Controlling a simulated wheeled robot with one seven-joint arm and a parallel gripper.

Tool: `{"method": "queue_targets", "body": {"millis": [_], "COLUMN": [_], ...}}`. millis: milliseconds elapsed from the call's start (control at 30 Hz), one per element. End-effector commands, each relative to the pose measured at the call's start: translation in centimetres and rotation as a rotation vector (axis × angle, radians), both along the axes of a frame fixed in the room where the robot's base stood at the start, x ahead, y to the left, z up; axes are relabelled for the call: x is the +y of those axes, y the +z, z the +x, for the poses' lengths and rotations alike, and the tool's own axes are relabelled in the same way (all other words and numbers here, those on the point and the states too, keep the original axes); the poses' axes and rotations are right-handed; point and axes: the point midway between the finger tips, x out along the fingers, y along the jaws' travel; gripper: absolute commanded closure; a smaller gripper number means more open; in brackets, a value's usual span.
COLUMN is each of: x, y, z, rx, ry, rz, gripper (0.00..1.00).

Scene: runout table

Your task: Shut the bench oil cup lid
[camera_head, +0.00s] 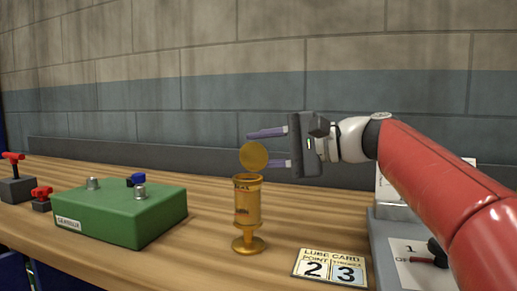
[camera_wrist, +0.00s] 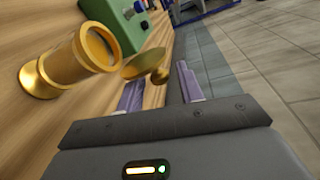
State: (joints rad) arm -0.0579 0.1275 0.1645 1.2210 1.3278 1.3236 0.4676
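The brass oil cup (camera_head: 247,212) stands upright on its round foot on the wooden bench. Its round lid (camera_head: 254,156) is raised above the cup's rim, standing open. In the wrist view the cup (camera_wrist: 85,55) is at the upper left and the lid (camera_wrist: 140,66) sticks out from its rim towards my fingers. My gripper (camera_head: 268,148) is open and empty, with its purple fingers apart, pointing left at about the lid's height. The fingers (camera_wrist: 160,92) show beyond the gripper body in the wrist view. I cannot tell whether the upper or lower finger touches the lid.
A green box (camera_head: 125,212) with knobs sits left of the cup. Red-handled switches (camera_head: 41,198) are at the far left. A lube card (camera_head: 330,268) lies at front right, beside a grey switch panel (camera_head: 405,250). A block wall (camera_head: 220,90) rises behind.

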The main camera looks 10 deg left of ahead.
Motion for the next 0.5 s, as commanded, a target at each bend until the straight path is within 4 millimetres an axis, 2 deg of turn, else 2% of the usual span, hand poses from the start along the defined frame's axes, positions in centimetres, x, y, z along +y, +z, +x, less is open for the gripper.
{"method": "queue_targets", "body": {"millis": [133, 367, 500], "x": [0.92, 0.99, 0.97], "y": [-0.15, -0.18, -0.17], "z": [0.03, 0.05, 0.05], "rx": [-0.001, -0.001, 0.000], "ry": [0.000, -0.001, -0.001], "rz": [-0.001, -0.001, 0.000], "gripper": [0.63, 0.63, 0.79]}}
